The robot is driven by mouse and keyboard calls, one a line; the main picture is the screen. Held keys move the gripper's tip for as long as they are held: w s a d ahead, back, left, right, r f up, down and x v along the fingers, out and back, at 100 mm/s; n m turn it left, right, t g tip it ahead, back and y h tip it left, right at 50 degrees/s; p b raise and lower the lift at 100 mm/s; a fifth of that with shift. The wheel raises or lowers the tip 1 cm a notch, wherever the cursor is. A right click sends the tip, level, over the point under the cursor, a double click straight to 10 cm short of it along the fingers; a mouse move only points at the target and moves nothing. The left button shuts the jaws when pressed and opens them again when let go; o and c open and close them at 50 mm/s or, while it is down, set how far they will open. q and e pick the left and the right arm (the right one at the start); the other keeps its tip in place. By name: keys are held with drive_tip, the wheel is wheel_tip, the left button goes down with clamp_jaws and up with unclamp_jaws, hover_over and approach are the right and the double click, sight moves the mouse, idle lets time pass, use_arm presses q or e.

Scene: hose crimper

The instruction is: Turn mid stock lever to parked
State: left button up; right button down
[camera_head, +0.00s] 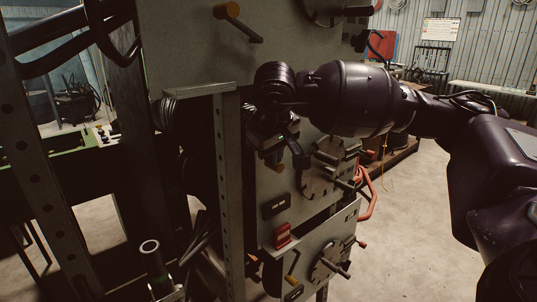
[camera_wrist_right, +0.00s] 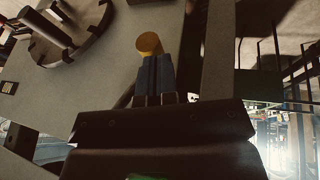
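The mid stock lever (camera_head: 278,167) shows in the head view only as a small orange end on the middle grey panel. The rest of it is hidden by my right gripper. My right gripper (camera_head: 272,154) is in front of that panel, with its fingertips at the orange end. In the right wrist view, the lever's yellow-orange knob (camera_wrist_right: 150,44) stands at the tips of the blue fingers (camera_wrist_right: 155,77). The fingers are close together and appear shut on the knob. Its shaft is hidden. My left gripper is not in view.
An upper panel (camera_head: 185,50) and a lower panel (camera_head: 335,235) carry similar orange-ended levers and dark handles. A round dial with handles (camera_wrist_right: 75,30) is close to the gripper in the wrist view. A perforated upright (camera_head: 229,190) stands at the left. The floor at right is clear.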

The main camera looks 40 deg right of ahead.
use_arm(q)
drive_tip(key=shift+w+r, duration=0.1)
use_arm(e)
drive_tip(key=shift+s+f, duration=0.1)
drive_tip(key=shift+f, duration=0.3)
use_arm(q)
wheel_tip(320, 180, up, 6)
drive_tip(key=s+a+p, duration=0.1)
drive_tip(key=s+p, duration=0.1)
drive_tip(key=p, duration=0.5)
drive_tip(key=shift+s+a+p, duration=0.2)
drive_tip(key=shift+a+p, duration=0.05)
drive_tip(key=shift+p, duration=0.1)
use_arm(e)
drive_tip(key=a+v, duration=0.1)
drive_tip(key=v, duration=1.9)
drive_tip(key=shift+a+r, duration=0.2)
drive_tip(key=shift+a, duration=0.05)
